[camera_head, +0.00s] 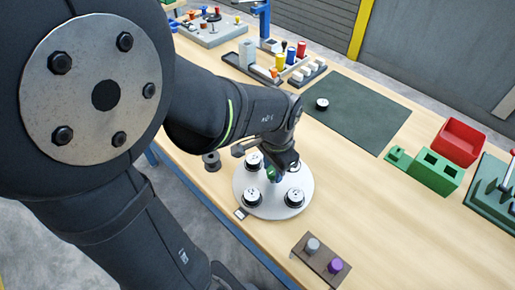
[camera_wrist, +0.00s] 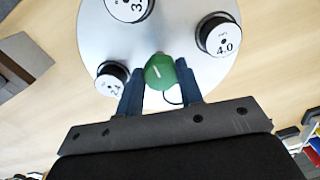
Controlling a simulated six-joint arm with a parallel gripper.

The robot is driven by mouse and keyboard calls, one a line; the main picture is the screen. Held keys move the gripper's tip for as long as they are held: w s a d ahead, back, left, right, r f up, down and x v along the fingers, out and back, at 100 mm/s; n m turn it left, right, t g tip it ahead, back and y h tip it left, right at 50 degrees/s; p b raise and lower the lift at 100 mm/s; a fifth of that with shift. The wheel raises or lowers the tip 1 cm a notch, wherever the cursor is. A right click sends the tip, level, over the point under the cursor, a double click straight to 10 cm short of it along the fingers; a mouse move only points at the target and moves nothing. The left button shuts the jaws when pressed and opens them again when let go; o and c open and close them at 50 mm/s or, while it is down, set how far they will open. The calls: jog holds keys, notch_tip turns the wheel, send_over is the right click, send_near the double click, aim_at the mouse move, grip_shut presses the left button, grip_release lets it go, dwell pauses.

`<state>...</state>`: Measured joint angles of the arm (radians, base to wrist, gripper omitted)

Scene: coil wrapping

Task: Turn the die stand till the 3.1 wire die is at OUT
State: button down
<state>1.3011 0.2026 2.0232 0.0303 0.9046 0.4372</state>
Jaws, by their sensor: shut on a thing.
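The die stand is a pale round disc (camera_head: 270,211) on the bench, also seen in the wrist view (camera_wrist: 185,98). It carries several black-and-white wire dies. In the wrist view, one reads 4.0 (camera_wrist: 218,37), one seems to read 2.4 (camera_wrist: 111,80), and one (camera_wrist: 128,7) starts with 3, its label cut by the top edge. My gripper (camera_wrist: 160,78) is shut on the green knob (camera_wrist: 159,71) at the stand's middle. In the head view, my wrist partly covers the stand's far side. A small tag (camera_head: 241,213) lies at the stand's near-left rim; its lettering is unreadable.
A dark block with a grey and a purple knob (camera_head: 321,260) stands near the front edge. A black spool (camera_head: 211,161) is left of the stand. A green mat (camera_head: 355,112), green block (camera_head: 438,172) and red bin (camera_head: 460,142) lie farther right. Bench right of the stand is clear.

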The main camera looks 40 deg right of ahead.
aim_at(274, 172)
jog(key=shift+d, duration=0.1)
jog(key=c, duration=1)
grip_release()
jog(key=shift+o, duration=0.2)
notch_tip(274, 172, up, 18)
jog(key=shift+s+f, duration=0.25)
jog(key=shift+f, duration=0.15)
jog(key=f, duration=1.7)
jog(key=shift+w+f, duration=0.1)
jog(key=shift+w, duration=0.15)
